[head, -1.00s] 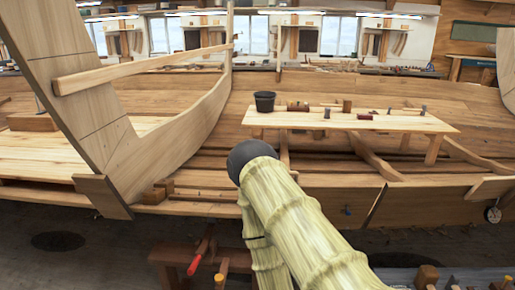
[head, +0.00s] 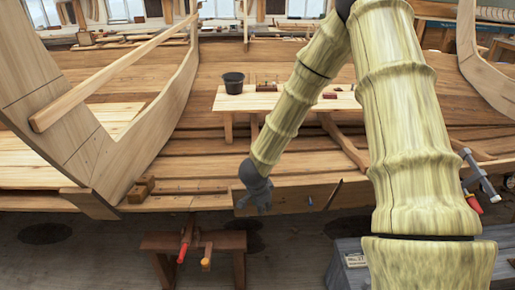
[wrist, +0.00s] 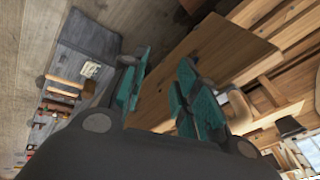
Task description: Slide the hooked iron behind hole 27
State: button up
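My gripper (head: 258,197) hangs in front of the hull's lower planking in the head view. In the wrist view its two teal fingers (wrist: 160,90) stand well apart, with nothing between them. A grey bench (head: 338,272) is at the lower right of the head view, partly behind my arm. It bears a small white label (head: 356,260), also seen in the wrist view (wrist: 90,69), too blurred to read surely. In the wrist view, several wooden-handled tools (wrist: 66,82) lie along the grey bench's edge. I cannot tell which is the hooked iron, and hole 27 cannot be made out.
A low brown stool (head: 222,241) stands below my gripper, with a red-handled tool (head: 183,248) at it. A plank table (head: 240,100) with a black bucket (head: 233,81) stands inside the hull. A clamp (head: 478,178) is at the right. Floor left of the stool is clear.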

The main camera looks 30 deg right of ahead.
jog(key=w+d+r+m+y+p, duration=0.15)
jog(key=w+r+m+p, duration=0.25)
jog(key=r, duration=0.9)
jog(key=shift+m+t, duration=0.3)
jog(key=shift+w+d+b+x, duration=0.1)
jog(key=shift+w+b+x, duration=0.1)
jog(key=shift+b+x, duration=1.5)
jog(key=shift+w+d+b+x, duration=0.2)
jog(key=shift+b+x, duration=0.65)
jog(key=shift+x, duration=1.6)
jog(key=shift+a+r, duration=0.1)
jog(key=shift+r, duration=0.05)
grip_shut()
jog(key=shift+w, duration=0.1)
